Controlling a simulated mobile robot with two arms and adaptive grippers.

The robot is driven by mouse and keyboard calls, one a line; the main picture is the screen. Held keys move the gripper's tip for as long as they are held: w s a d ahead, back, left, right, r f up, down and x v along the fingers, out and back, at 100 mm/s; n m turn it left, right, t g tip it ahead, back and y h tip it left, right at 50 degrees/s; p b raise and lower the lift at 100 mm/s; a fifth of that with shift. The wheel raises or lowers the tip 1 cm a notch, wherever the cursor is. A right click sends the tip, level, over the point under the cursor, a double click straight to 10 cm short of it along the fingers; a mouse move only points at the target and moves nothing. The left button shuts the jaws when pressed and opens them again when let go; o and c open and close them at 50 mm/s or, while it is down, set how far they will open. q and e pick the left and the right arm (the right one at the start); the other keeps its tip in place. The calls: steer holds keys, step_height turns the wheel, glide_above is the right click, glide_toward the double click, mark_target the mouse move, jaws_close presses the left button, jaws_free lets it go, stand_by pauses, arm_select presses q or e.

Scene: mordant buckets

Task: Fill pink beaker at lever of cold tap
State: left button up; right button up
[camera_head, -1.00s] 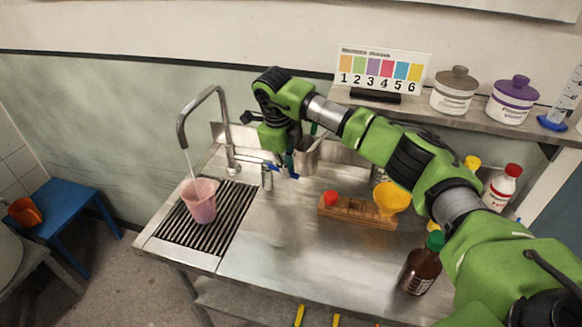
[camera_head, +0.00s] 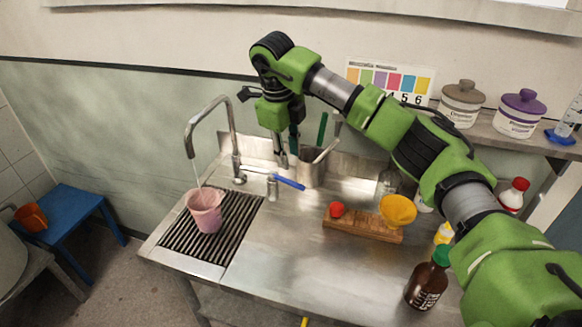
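The pink beaker (camera_head: 205,213) stands upright on the black ribbed drain grid (camera_head: 180,240), under the spout of the tall metal tap (camera_head: 232,135). A thin stream of water (camera_head: 196,174) runs from the spout into the beaker. The water level inside is hard to tell. The blue lever (camera_head: 289,183) points right, beside a short metal tap body (camera_head: 271,188). My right gripper (camera_head: 287,160) points down just above the lever, apart from it. Its fingers look parted and empty. My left gripper is out of view.
A metal pot with utensils (camera_head: 309,170) stands close right of my gripper. A wooden rack (camera_head: 362,228) holds a red cap and yellow funnel (camera_head: 397,209). A brown bottle (camera_head: 425,285) stands front right. The counter's front middle is clear.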

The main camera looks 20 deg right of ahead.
steer(key=shift+s+a+r, duration=0.1)
steer(key=shift+a+r, duration=0.1)
steer(key=shift+r, duration=0.95)
stand_by(6.8)
